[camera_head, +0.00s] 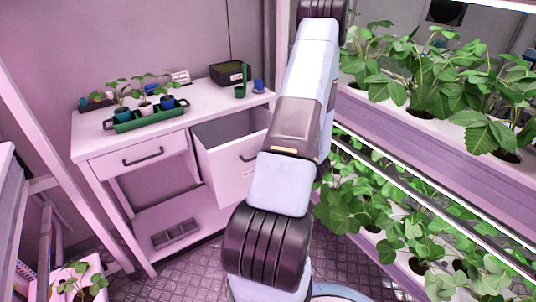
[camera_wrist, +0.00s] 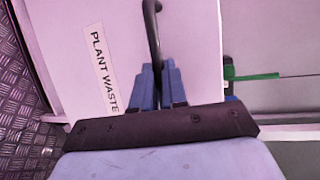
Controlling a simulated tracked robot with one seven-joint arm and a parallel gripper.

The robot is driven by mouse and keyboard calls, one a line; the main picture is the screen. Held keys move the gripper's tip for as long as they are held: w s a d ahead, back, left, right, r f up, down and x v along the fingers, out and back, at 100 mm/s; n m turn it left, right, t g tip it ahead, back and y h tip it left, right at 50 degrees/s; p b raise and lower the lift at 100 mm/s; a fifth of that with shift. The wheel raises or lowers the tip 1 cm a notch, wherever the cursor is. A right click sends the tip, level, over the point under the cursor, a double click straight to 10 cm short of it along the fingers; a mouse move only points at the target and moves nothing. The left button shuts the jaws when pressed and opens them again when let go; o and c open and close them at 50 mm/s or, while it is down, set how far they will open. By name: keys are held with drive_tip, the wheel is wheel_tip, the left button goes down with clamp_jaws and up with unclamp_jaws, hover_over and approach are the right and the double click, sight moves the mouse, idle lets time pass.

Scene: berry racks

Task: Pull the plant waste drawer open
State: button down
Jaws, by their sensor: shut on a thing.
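The plant waste drawer (camera_head: 222,175) is the right-hand drawer of the white bench. It stands pulled out, and its grey inside shows from above. In the wrist view its white front (camera_wrist: 195,30) carries a PLANT WASTE label (camera_wrist: 104,68) and a dark bar handle (camera_wrist: 152,25). My gripper (camera_wrist: 160,80) has its blue fingers shut on the handle. In the head view my arm hides the gripper and part of the drawer front.
The left drawer (camera_head: 140,157) is shut. On the bench top (camera_head: 200,112) are a green tray (camera_head: 150,119) with potted plants, a dark box (camera_head: 230,73) and a green cup (camera_head: 240,91). Plant racks (camera_head: 440,145) stand close at right. Patterned floor (camera_head: 190,265) shows below.

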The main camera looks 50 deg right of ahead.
drive_tip(key=c, duration=1.4)
unclamp_jaws()
drive_tip(key=shift+w+a+f, duration=0.1)
drive_tip(key=shift+a+f, duration=0.1)
drive_tip(key=shift+a, duration=0.2)
drive_tip(key=shift+c, duration=0.2)
drive_tip(key=shift+o, duration=1.4)
drive_tip(key=shift+d+r, duration=0.1)
drive_tip(key=shift+d, duration=0.2)
drive_tip(key=v, duration=1.4)
